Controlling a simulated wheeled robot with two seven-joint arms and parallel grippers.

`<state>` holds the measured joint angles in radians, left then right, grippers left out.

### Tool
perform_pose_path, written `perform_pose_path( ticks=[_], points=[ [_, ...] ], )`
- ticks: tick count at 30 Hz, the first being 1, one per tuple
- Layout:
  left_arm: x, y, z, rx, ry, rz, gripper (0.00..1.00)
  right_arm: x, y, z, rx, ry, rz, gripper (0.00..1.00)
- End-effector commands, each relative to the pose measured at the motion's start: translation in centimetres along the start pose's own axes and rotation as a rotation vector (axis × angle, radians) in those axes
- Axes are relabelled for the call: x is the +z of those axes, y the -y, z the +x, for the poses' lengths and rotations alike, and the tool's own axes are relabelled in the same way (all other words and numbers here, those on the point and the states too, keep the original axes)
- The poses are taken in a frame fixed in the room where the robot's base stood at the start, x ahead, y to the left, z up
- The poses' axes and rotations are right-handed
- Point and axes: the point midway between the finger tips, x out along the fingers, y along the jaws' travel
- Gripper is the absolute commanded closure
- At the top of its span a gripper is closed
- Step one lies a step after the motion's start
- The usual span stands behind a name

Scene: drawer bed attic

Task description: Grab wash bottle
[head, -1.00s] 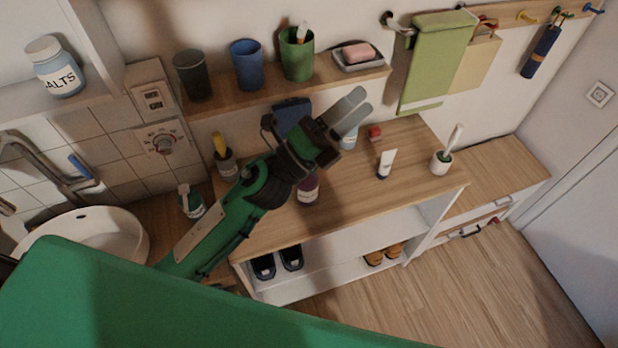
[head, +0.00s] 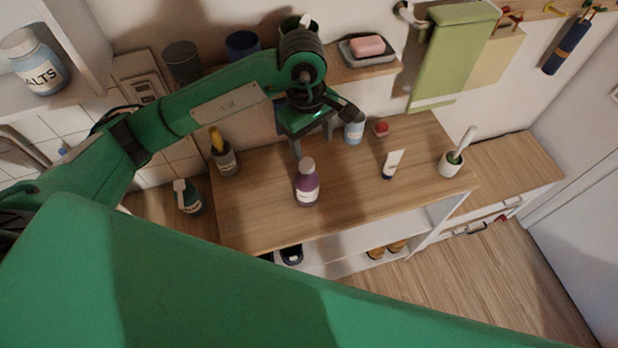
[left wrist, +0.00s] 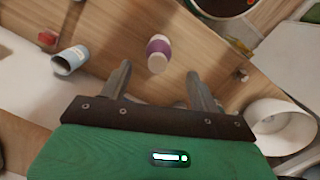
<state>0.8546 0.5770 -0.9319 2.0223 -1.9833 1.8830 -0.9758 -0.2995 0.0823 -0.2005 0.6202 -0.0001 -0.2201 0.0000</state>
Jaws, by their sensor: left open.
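The wash bottle appears to be the purple bottle (head: 307,185) with a pale cap and label, standing upright on the wooden counter. My left gripper (head: 313,145) is open and empty, pointing down above the counter, behind the purple bottle in the head view. In the left wrist view the purple bottle (left wrist: 158,50) shows between and beyond the two open fingers (left wrist: 158,70), and no contact shows. My right gripper is not in view.
A light blue cup-like container (head: 354,129) stands close to the right finger, with a small red item (head: 381,128) beside it. A white tube (head: 392,164) and a brush holder (head: 451,165) stand farther right. A dark holder (head: 226,163) stands left. The counter front is clear.

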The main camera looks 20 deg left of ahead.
Motion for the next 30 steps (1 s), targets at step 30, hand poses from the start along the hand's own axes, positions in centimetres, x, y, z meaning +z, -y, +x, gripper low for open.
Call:
perform_pose_path(
  ticks=[30],
  points=[
    [-3.0,0.5,9.4,-0.041,-0.095,0.001,0.38,-0.4,0.3,-5.0,-0.004,0.0,0.003,0.42]
  ],
)
